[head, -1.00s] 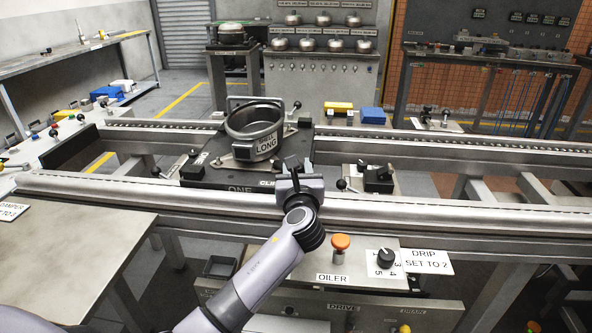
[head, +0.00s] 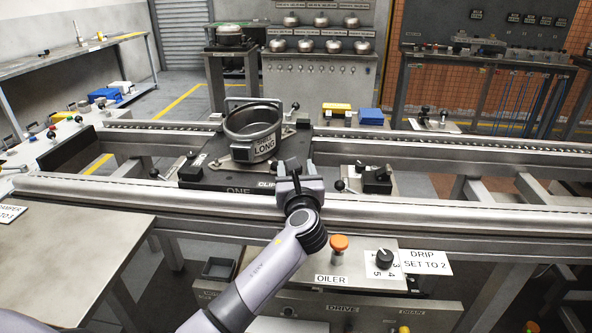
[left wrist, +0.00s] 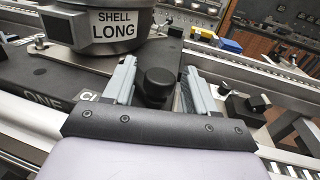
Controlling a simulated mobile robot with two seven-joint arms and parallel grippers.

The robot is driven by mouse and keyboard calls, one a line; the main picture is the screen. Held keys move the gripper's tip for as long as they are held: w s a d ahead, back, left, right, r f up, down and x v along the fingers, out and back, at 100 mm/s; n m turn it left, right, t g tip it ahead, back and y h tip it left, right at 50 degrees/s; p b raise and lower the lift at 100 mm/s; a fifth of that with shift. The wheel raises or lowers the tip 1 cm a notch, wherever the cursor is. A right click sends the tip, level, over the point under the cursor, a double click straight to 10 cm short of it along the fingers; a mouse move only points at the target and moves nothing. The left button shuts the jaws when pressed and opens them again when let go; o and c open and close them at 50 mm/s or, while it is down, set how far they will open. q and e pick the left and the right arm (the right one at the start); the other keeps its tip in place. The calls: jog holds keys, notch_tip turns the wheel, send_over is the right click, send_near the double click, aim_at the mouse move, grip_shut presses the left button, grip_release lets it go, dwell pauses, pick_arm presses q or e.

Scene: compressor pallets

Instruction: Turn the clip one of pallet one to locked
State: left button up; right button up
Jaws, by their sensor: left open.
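Pallet one is a dark plate (head: 205,176) marked ONE on the conveyor, carrying a round metal shell (head: 252,122) labelled SHELL LONG. The pallet also shows in the left wrist view (left wrist: 40,80), with a partly covered label starting CL at its front edge. My left gripper (head: 296,170) is over the pallet's front right corner. In the left wrist view its two grey fingers (left wrist: 155,85) are apart, with a black round knob (left wrist: 156,82) between them, probably the clip's. I cannot tell whether the fingers touch it. The clip's setting is hidden. My right gripper is not in view.
A black block with a lever (head: 376,178) sits right of the pallet on the conveyor. The oiler's orange knob (head: 339,243) and the drip dial (head: 384,257) are on the near panel. Conveyor rails (head: 420,213) run across in front.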

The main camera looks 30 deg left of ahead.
pick_arm(q)
jog(key=v, duration=0.7)
jog(key=shift+p, duration=0.35)
jog(key=shift+f, duration=0.1)
